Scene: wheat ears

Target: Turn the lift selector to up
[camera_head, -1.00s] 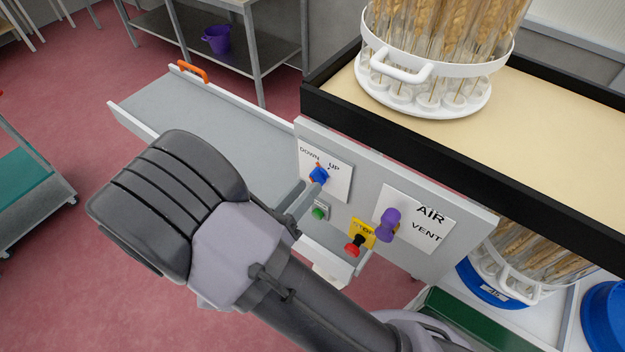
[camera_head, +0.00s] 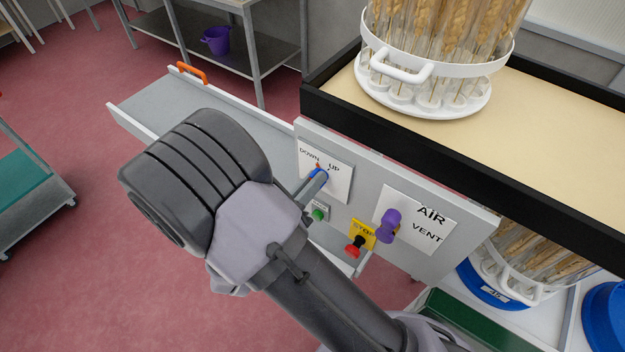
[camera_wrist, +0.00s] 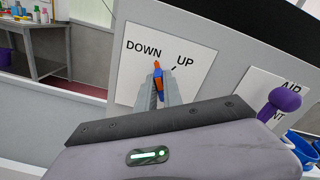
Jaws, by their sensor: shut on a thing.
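The lift selector is a small blue knob (camera_head: 318,173) with an orange pointer, on a white plate (camera_head: 340,186) marked DOWN at left and UP at right. In the wrist view the orange pointer (camera_wrist: 156,66) stands between the two words, nearer DOWN. A short dark mark shows below UP. My gripper (camera_wrist: 159,88) is shut on the knob, one finger on each side, and hides most of it. In the head view my wrist hides part of the panel's left side.
Beside the selector on the panel are a green button (camera_head: 319,214), a red stop button (camera_head: 354,250) on a yellow plate, and a purple AIR/VENT knob (camera_head: 389,226). A rack of wheat ears (camera_head: 430,85) stands on the bench above. A drawer-like tray (camera_head: 200,110) extends at left.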

